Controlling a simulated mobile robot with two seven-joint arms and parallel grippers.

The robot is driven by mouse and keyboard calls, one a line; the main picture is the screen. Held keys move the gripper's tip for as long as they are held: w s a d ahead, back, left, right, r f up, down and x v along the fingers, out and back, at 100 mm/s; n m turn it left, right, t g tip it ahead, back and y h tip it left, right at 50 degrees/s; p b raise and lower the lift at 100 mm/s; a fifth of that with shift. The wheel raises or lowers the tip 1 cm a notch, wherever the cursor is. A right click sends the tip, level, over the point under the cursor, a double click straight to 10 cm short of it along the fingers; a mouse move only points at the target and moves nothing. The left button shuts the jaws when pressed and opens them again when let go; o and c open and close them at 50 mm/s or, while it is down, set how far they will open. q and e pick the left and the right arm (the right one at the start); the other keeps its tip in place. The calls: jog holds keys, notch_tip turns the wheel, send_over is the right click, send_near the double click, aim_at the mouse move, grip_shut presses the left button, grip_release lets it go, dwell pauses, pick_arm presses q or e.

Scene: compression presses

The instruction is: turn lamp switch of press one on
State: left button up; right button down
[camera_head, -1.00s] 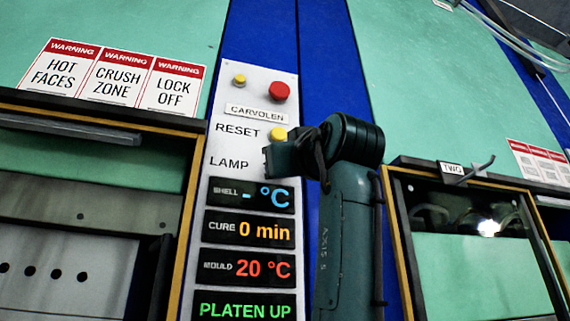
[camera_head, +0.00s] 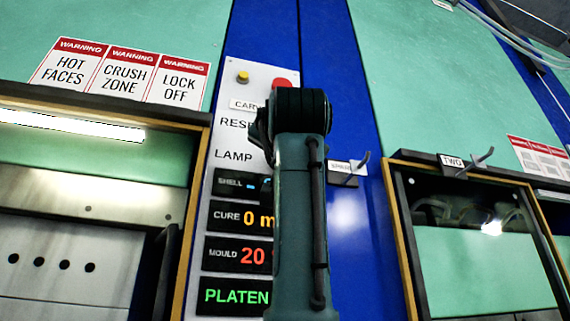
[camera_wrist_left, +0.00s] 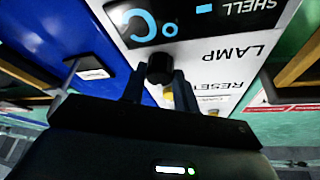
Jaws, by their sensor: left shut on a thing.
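The control panel (camera_head: 232,170) of the left press carries the LAMP label (camera_head: 233,156). In the left wrist view a black knob, the lamp switch (camera_wrist_left: 160,67), sits beside the LAMP label (camera_wrist_left: 231,54). My left gripper (camera_wrist_left: 160,82) is shut on this knob, one finger on each side. In the head view my left gripper (camera_head: 258,132) is mostly hidden behind my own wrist, which also hides the knob. The lamp tube (camera_head: 70,125) inside the left press glows white. My right gripper is in neither view.
A yellow button (camera_head: 242,77) and a partly hidden red button (camera_head: 282,83) are above the gripper. Displays, such as the cure display (camera_head: 237,217), lie below. A hook (camera_head: 352,165) labelled as spare and press two's hook (camera_head: 478,160) stick out at the right.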

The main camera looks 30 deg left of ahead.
pick_arm(q)
jog(key=shift+s+a+r+m+t+h, duration=0.15)
jog(key=shift+m+h, duration=0.35)
jog(key=shift+m, duration=0.6)
jog(key=shift+w+d+f+m+t+h, duration=0.15)
jog(key=shift+m+h, duration=0.35)
jog(key=shift+m, duration=0.6)
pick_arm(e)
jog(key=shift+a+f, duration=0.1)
pick_arm(q)
jog(key=shift+s+a+r, duration=0.1)
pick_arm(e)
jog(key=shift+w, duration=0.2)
pick_arm(q)
jog(key=o, duration=1)
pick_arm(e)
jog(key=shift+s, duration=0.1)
pick_arm(q)
jog(key=shift+b+v, duration=2.4)
jog(key=shift+v, duration=4.25)
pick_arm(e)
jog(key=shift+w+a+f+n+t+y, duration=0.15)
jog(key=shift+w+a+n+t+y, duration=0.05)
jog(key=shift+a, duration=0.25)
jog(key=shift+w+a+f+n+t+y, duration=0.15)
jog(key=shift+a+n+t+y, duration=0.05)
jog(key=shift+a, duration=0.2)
